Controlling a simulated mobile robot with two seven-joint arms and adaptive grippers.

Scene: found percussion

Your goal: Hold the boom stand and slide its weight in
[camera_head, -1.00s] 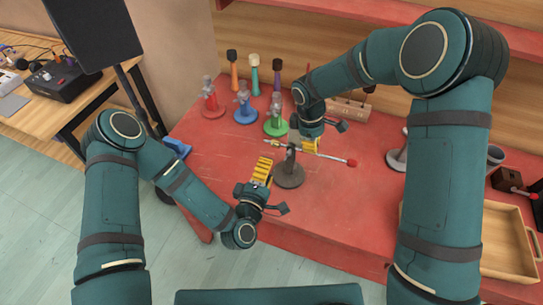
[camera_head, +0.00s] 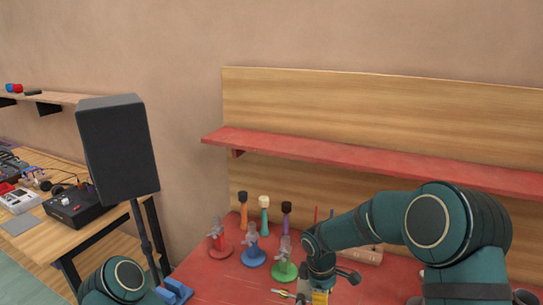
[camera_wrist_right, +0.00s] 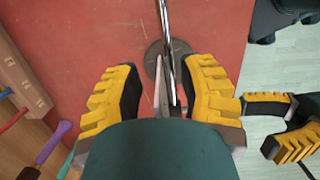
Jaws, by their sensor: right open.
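The boom stand shows in the right wrist view as a dark round base (camera_wrist_right: 152,58) with a shiny metal rod (camera_wrist_right: 164,25) above it. In the head view only a short boom end (camera_head: 281,292) shows at the bottom edge. My right gripper (camera_wrist_right: 170,88) is open, its yellow-padded fingers on either side of the stand and apart from it. In the head view it is cut off at the bottom (camera_head: 320,297). My left gripper (camera_wrist_right: 272,122) is open at the right of the wrist view, off the table edge. I cannot make out the weight.
Red (camera_head: 220,243), blue (camera_head: 253,252) and green (camera_head: 284,266) small stands sit left of my right gripper, with several mallets behind. A red shelf (camera_head: 350,158) runs above the table. A black speaker (camera_head: 117,150) stands at the left. A wooden block (camera_wrist_right: 22,80) shows in the wrist view.

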